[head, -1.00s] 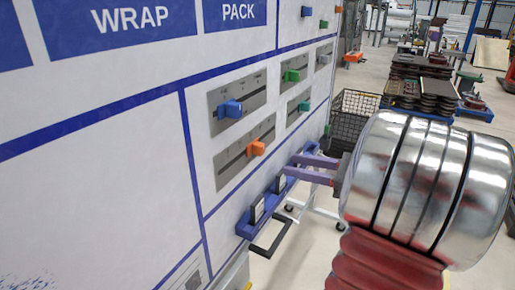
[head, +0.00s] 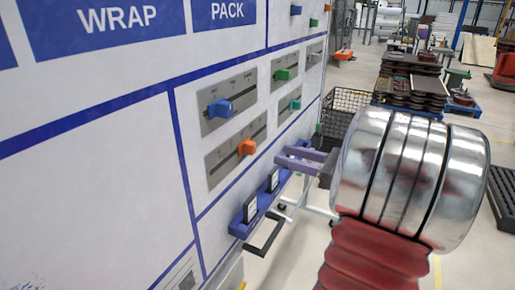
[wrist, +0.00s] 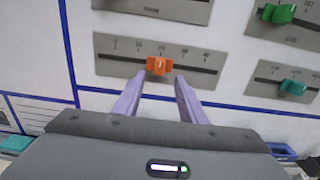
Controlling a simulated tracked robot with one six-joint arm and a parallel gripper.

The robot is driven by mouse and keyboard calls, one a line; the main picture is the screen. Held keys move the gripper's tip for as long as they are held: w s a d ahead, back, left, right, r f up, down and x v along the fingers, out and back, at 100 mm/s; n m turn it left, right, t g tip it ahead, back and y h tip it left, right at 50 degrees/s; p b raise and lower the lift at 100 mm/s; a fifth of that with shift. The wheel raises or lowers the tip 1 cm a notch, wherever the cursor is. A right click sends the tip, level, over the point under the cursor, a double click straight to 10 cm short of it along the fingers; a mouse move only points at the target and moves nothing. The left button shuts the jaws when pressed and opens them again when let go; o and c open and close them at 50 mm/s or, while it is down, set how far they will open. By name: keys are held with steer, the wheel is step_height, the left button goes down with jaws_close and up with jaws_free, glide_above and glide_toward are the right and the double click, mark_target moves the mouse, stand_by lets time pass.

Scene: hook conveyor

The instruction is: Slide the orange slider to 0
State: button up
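The orange slider (head: 247,147) sits on a grey scale plate (head: 219,167) on the white panel, below the blue slider. In the wrist view the orange slider (wrist: 159,66) is near the middle of its slot, by the middle mark of the printed scale; the leftmost mark looks like 0. My gripper (head: 281,156) has two purple fingers and is in front of the panel, to the right of the orange slider. In the wrist view the fingers of my gripper (wrist: 160,78) are apart, just below the orange slider, with nothing between them. No contact with the slider shows.
A blue slider (head: 220,108) is above. Green (head: 283,74) and teal (head: 295,104) sliders are to the right. A blue rail with black-framed holders (head: 249,212) juts out below. A wire basket (head: 343,112) stands beyond the panel.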

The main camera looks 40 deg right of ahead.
mark_target(255, 147)
steer(key=x, duration=1)
steer(key=shift+c, duration=0.5)
jaws_close()
